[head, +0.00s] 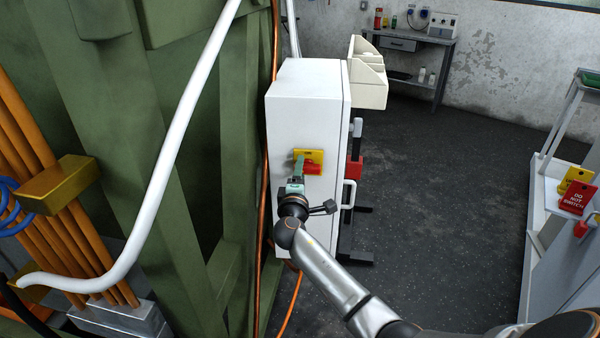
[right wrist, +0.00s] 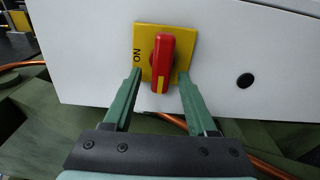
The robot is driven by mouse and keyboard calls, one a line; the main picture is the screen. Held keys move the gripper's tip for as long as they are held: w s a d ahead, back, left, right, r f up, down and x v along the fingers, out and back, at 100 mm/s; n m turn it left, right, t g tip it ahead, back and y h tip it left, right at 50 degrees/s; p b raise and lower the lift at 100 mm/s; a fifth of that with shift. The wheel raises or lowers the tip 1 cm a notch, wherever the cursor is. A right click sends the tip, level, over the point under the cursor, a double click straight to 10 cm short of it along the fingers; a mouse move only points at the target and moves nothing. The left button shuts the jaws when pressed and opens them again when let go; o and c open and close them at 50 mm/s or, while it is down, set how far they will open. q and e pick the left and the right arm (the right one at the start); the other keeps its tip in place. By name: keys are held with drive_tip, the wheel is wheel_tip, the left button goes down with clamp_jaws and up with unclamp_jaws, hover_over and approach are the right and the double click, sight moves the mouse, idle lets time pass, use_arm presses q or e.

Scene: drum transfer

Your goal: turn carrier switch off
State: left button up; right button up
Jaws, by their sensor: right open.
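The carrier switch (head: 310,164) is a red rotary handle on a yellow plate, on the front of a white cabinet (head: 290,100). In the right wrist view the red handle (right wrist: 163,62) stands lengthwise in the picture, and "ON" is printed on the left part of the yellow plate (right wrist: 143,42). My right gripper (head: 297,165) is at the switch in the head view. In the right wrist view its two green fingers (right wrist: 158,85) are open, one on each side of the handle's lower end, with gaps between. My left gripper is not in view.
Green steel framework (head: 120,120) with a white hose (head: 165,165) stands left of the cabinet. A cabinet door handle (head: 348,192) sticks out on the right. A trolley with a red "do not switch" tag (head: 574,198) is at far right. The dark floor (head: 450,190) between is clear.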

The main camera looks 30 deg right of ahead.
drive_tip(key=v, duration=1.2)
drive_tip(key=shift+s+a, duration=0.2)
drive_tip(key=shift+f, duration=0.1)
